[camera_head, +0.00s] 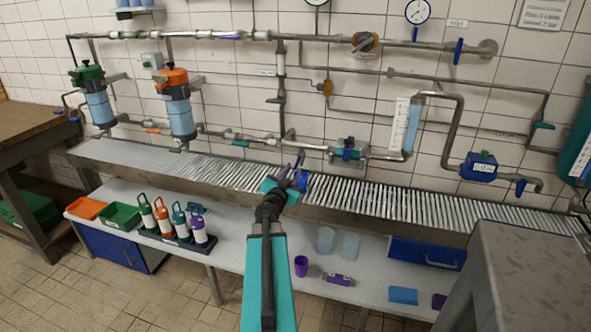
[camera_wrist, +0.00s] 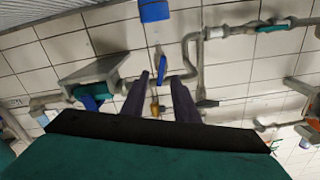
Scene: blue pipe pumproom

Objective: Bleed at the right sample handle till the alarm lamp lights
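My gripper (camera_head: 294,168) is in front of the wall pipework, above the slatted grating. In the wrist view its two dark fingers (camera_wrist: 161,88) stand apart with nothing between them that I can see held. A blue lever (camera_wrist: 162,70) on a thin pipe shows just past the fingertips, apart from them as far as I can tell. A blue piece (camera_head: 303,182) shows right by the gripper in the head view, partly hidden. Another blue handle (camera_head: 521,187) hangs at the far right pipe end. I cannot tell which one is the right sample handle. No lit lamp stands out.
The grating (camera_head: 400,200) runs below the pipes. A bench (camera_head: 235,250) below carries several bottles, trays and cups. A grey block (camera_head: 520,265) stands at the front right. A brass-coloured fitting (camera_head: 327,88) and a valve with grey guard (camera_head: 348,152) are on the wall.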

